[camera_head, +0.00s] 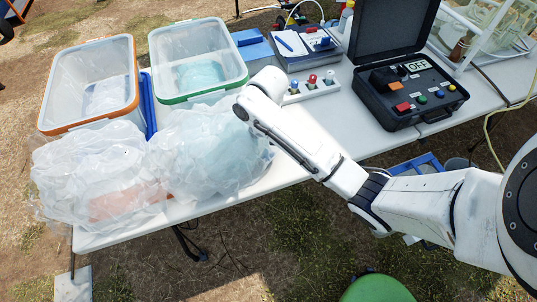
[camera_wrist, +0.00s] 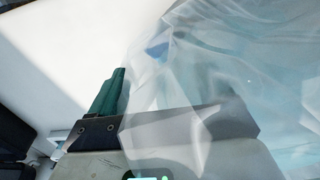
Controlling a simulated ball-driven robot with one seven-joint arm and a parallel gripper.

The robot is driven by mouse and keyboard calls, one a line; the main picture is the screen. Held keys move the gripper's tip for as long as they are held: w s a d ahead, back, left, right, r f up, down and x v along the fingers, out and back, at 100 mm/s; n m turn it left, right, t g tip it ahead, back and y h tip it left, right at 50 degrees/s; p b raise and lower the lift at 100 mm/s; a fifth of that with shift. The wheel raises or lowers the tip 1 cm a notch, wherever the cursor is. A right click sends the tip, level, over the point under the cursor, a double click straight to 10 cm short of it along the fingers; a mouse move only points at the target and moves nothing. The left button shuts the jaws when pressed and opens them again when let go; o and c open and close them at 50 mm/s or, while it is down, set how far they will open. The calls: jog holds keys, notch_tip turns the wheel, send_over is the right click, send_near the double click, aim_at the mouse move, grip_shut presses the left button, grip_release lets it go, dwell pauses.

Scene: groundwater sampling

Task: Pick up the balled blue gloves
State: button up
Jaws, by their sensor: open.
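I cannot clearly make out the balled blue gloves in either view. In the wrist view a small blue patch (camera_wrist: 157,50) shows through clear plastic; I cannot tell what it is. My gripper (camera_wrist: 118,92) is open, with one teal finger in sight and the other side covered by the plastic. In the head view my gripper end (camera_head: 243,106) is over the right clear bag (camera_head: 215,150), at its upper right edge. This bag has a pale teal tint inside. I cannot tell whether the fingers touch anything.
The left clear bag (camera_head: 95,170) holds something orange. An orange-rimmed bin (camera_head: 90,130) and a green-rimmed bin (camera_head: 205,93) stand behind the bags. A bottle rack (camera_head: 313,92), a clipboard (camera_head: 290,42) and an open black case (camera_head: 408,90) are to the right on the white table (camera_head: 350,125).

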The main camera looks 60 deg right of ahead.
aim_at(268, 150)
jog(key=shift+w+d+f, duration=0.15)
jog(key=shift+f, duration=1.6)
jog(key=shift+w+d+f, duration=0.1)
jog(key=shift+w+f, duration=0.05)
jog(key=shift+f, duration=1.55)
jog(key=c, duration=1)
jog(key=shift+c, duration=0.2)
